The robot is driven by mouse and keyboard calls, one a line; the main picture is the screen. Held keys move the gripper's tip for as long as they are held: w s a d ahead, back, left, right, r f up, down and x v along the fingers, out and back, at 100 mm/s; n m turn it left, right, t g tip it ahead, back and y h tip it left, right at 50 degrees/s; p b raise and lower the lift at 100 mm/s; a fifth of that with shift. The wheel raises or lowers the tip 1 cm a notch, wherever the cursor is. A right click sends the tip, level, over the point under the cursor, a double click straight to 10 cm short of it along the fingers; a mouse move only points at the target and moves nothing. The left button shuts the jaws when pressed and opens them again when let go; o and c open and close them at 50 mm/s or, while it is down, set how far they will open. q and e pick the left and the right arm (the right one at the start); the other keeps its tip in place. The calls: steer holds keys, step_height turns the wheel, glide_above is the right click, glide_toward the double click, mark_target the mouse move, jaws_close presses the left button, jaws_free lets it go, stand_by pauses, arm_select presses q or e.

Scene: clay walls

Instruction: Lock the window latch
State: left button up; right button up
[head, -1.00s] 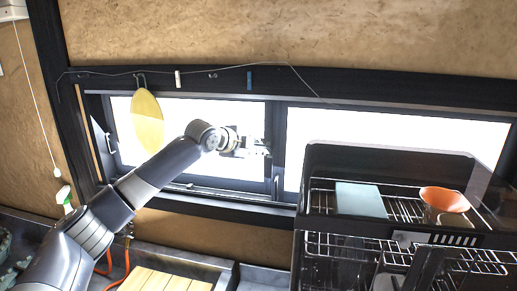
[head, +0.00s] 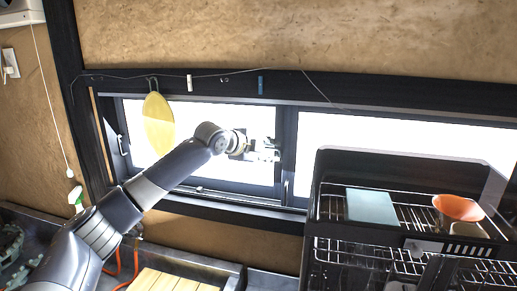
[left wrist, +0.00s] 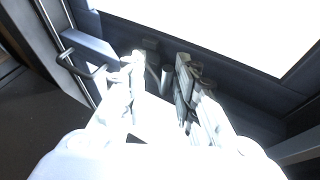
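The dark-framed window (head: 285,150) spans the back wall. In the head view my left gripper (head: 272,151) is in front of the left pane, beside the central upright, partly lost in the glare. In the left wrist view its fingers (left wrist: 160,80) are apart. A small grey post (left wrist: 167,75), perhaps part of the latch, shows between them against the dark frame; I cannot tell whether they touch it. A dark loop-shaped handle (left wrist: 78,63) sits on the frame left of the fingers. A small upright handle (head: 286,187) shows low on the central upright in the head view. My right gripper is out of view.
A dish rack (head: 322,215) with a blue board (head: 371,206) and an orange bowl (head: 458,208) stands at the right, near the gripper. A yellow oval item (head: 158,122) hangs from a wire. A slatted wooden board (head: 170,281) lies below.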

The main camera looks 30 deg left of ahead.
arm_select(q)
steer(key=v, duration=1.1)
steer(key=shift+s, duration=0.1)
